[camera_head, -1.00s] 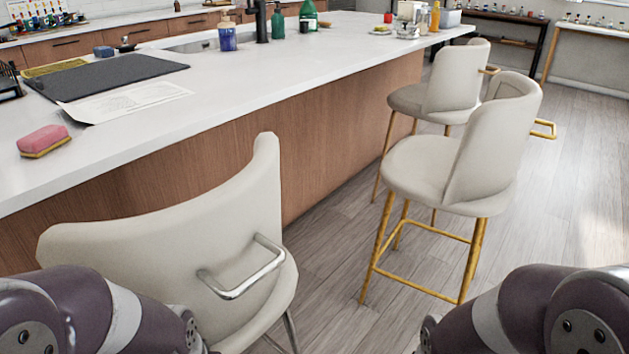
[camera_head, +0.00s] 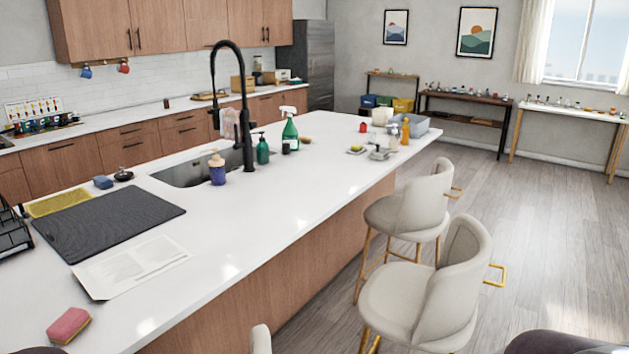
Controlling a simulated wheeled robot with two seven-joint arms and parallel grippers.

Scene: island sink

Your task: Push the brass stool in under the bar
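Two cream stools with brass legs and brass back handles stand along the right side of the island bar (camera_head: 262,262). The nearer brass stool (camera_head: 398,300) is at the lower right, its seat beside the bar and its lower legs cut off by the frame. The farther brass stool (camera_head: 400,215) stands behind it, its seat close to the bar's side. Only the top of the back of a third stool (camera_head: 261,340) shows at the bottom edge; its handle is out of view. Neither of my grippers is in view.
The bar top holds a black sink tap (camera_head: 246,130), several bottles, a dark mat (camera_head: 112,219), a paper sheet (camera_head: 130,266) and a pink sponge (camera_head: 69,325). Open wood floor (camera_head: 545,240) lies to the right of the stools. Side tables stand along the back wall.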

